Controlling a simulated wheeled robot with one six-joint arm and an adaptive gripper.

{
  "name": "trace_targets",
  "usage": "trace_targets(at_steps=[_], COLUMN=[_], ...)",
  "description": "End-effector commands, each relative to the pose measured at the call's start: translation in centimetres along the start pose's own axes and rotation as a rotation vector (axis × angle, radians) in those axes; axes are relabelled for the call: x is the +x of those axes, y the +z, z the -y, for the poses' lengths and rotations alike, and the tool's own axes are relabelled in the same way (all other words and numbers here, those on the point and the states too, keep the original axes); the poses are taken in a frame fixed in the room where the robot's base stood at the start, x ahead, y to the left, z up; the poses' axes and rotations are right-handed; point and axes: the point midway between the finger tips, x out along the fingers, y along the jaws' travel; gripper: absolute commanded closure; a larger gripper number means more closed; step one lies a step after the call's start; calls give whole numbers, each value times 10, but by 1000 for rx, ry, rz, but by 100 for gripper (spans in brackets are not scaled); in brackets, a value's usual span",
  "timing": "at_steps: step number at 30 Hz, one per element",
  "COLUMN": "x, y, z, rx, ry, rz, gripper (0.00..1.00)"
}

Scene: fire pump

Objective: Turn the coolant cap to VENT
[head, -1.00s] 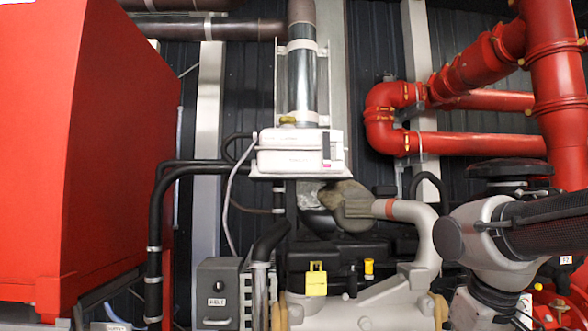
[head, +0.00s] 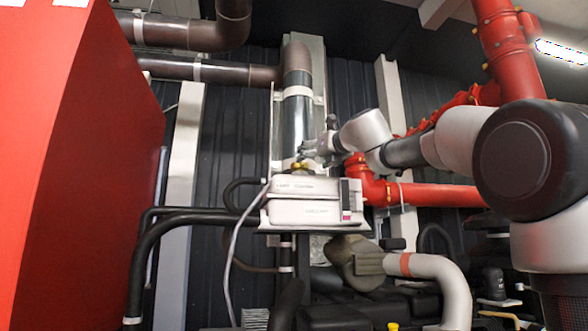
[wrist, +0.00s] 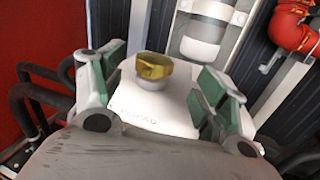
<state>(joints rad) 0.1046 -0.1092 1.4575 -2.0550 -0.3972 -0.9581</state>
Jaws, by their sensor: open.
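The coolant cap (wrist: 153,67) is a yellow-gold knob on a short neck on top of the white coolant tank (wrist: 158,105). In the head view the cap (head: 298,165) shows small on top of the white tank (head: 305,205). My gripper (wrist: 160,80) is open in the wrist view, with one green-padded finger on each side of the cap. Neither finger appears to touch it. In the head view my gripper (head: 318,148) is beside and just above the cap, coming from the right.
A dark vertical pipe (head: 298,125) stands close behind the tank. Red pipes (head: 440,194) run to the right, below my arm. A large red cabinet (head: 75,150) fills the left side. Black hoses (head: 180,222) reach the tank from the left.

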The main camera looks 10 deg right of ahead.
Motion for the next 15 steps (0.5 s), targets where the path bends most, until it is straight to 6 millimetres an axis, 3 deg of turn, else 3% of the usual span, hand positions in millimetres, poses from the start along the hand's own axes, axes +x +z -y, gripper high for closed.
trace_targets(at_steps=[5, 15], x=[15, 69], y=[-5, -7], z=[-4, -5], rx=[-91, -87], ry=[18, 17], rz=[-32, -30], gripper=[27, 27])
